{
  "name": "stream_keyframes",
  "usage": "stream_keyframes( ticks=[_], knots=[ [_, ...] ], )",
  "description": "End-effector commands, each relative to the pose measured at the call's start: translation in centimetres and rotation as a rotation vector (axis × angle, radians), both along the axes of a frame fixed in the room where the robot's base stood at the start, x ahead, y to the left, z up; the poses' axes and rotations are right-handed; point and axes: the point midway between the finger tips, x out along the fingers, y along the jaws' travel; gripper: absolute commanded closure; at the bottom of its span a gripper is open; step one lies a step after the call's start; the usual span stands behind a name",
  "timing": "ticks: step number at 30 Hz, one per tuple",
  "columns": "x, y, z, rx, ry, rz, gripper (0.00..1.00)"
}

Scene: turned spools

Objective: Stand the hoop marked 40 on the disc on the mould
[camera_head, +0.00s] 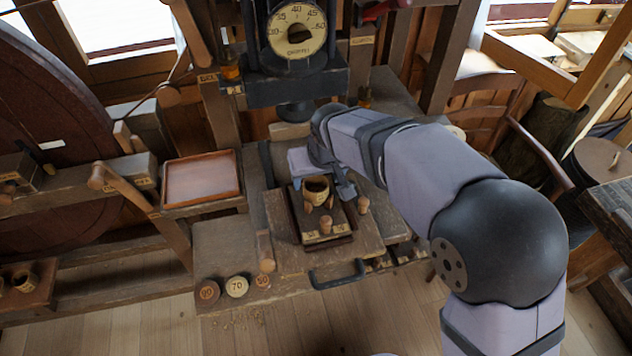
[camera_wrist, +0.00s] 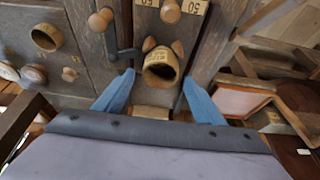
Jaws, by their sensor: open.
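The mould (camera_head: 340,236) is a dark board with pale labels on the bench, and its labelled end shows in the wrist view (camera_wrist: 182,20). A tan hoop (camera_head: 317,186) is on the mould, among small pegs; in the wrist view the hoop (camera_wrist: 160,70) has its dark opening towards me. Its number is not readable. The disc beneath it is not visible. My gripper (camera_head: 321,186) is open above the mould, and in the wrist view its blue fingers (camera_wrist: 157,90) are apart, one each side of the hoop. Contact cannot be told. A second hoop (camera_wrist: 47,37) lies left in the wrist view.
Discs marked 90 (camera_head: 207,290) and 70 (camera_head: 237,286) lie at the bench's front left, with another disc (camera_head: 263,281) beside them. A shallow tray (camera_head: 201,178) stands left. A press with a dial (camera_head: 297,30) rises behind. My arm hides the bench's right side.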

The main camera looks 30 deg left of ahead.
Motion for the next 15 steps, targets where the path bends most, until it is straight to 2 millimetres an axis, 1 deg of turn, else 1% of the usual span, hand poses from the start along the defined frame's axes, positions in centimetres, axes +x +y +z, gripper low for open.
stream_keyframes(
  ticks=[3, 9, 12, 15],
  knots=[
    [-0.6, -0.5, 2.0, 0.004, -0.003, 0.000, 0.36],
    [-1.6, -1.5, 5.3, 0.004, -0.003, 0.001, 0.36],
    [-1.9, -1.9, 6.6, 0.003, -0.002, 0.001, 0.36],
    [-2.2, -2.2, 7.5, 0.000, -0.001, 0.001, 0.36]
  ],
)
